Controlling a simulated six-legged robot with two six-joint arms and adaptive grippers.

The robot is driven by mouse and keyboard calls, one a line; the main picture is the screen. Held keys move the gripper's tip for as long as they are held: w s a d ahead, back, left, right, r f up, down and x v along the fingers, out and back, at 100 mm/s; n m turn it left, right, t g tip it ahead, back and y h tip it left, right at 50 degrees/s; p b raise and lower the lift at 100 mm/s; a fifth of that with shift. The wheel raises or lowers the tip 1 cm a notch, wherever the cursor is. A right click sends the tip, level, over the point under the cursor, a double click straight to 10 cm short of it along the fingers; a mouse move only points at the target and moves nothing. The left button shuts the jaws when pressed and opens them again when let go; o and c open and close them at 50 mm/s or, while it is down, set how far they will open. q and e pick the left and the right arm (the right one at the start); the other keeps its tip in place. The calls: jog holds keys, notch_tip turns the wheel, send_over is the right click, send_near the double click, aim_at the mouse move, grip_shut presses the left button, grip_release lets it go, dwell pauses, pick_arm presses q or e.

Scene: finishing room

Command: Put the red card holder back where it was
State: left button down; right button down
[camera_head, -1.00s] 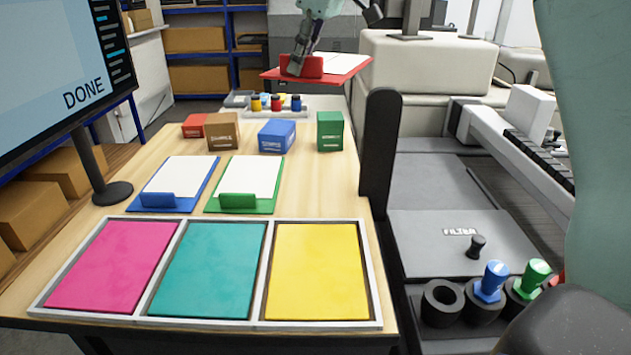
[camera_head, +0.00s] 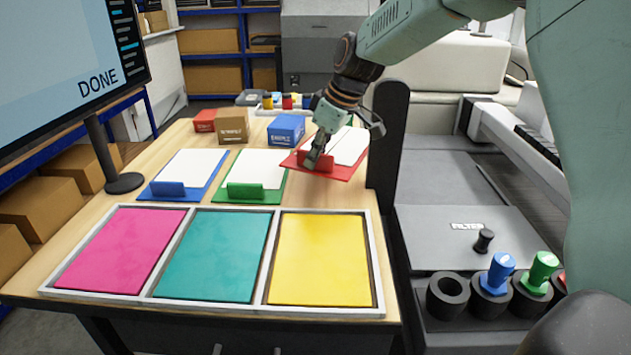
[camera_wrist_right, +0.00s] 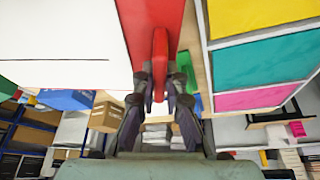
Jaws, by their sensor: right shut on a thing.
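The red card holder (camera_head: 343,172) is a flat red tray with a white card on it and an upright red tab at its front. My right gripper (camera_head: 318,160) is shut on that tab. The holder is at the right side of the table, right of the green card holder (camera_head: 262,193); whether it touches the table I cannot tell. In the right wrist view the red tab (camera_wrist_right: 160,55) is between the fingers, with the white card at the left. The blue card holder (camera_head: 168,189) lies at the left of the green one. My left gripper is not in view.
A framed tray (camera_head: 377,262) with pink, teal and yellow panels fills the table's front. Small boxes, including a blue one (camera_head: 287,129), stand behind the holders. A dark upright post (camera_head: 388,135) stands close at the right. A screen (camera_head: 60,70) is at the left.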

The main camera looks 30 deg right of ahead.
aim_at(319, 171)
jog(key=x, duration=0.3)
jog(key=shift+d, duration=0.3)
jog(key=f, duration=0.3)
jog(key=shift+s+f, duration=0.25)
jog(key=shift+s, duration=0.1)
jog(key=shift+w+f, duration=0.35)
jog(key=c, duration=1.9)
grip_release()
jog(key=shift+f, duration=0.1)
jog(key=o, duration=0.5)
jog(key=shift+s, duration=0.3)
jog(key=shift+w, duration=0.1)
jog(key=shift+w, duration=0.1)
